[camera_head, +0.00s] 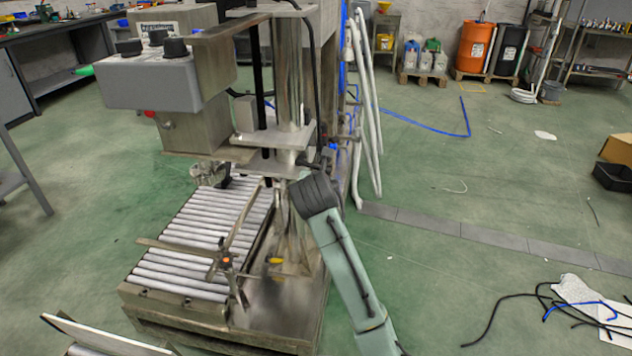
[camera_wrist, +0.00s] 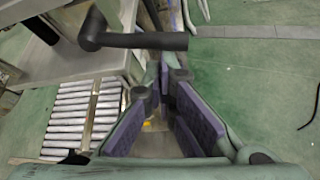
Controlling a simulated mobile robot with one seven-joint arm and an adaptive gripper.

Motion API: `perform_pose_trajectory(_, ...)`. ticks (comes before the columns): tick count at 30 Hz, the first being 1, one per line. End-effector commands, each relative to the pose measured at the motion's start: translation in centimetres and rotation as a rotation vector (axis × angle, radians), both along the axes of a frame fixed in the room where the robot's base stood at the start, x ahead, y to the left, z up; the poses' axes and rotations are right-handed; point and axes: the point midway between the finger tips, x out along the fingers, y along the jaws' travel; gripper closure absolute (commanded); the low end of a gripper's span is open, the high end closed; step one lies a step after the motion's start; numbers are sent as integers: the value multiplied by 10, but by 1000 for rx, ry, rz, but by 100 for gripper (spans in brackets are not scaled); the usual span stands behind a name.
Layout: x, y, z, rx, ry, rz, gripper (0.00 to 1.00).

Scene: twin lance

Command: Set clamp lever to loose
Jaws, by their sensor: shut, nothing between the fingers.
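The clamp lever is most likely the black bar (camera_wrist: 145,41) with a rounded hub at its left end, at the top of the wrist view. It lies nearly level in that picture. My gripper (camera_wrist: 165,68) shows below it, with purple pads whose tips converge just under the bar; it is shut and holds nothing. I cannot tell whether the tips touch the bar. In the head view my arm (camera_head: 349,270) reaches up to the machine's column (camera_head: 288,75), and its dark wrist covers part of the clamp area. The lever is not clear there.
A roller conveyor (camera_head: 190,250) runs below the machine, with a bracket and rod (camera_head: 226,262) at its front. A grey control box (camera_head: 150,82) hangs at upper left. White pipes (camera_head: 366,100) stand behind the column. Cables (camera_head: 560,305) lie on the floor at right; floor between is clear.

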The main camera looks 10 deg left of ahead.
Motion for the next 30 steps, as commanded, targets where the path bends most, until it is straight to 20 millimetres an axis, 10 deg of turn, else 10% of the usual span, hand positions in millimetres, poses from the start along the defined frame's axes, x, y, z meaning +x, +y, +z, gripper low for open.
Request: perform_pose_trajectory(30,1,-1,3,2,-2,-1,100)
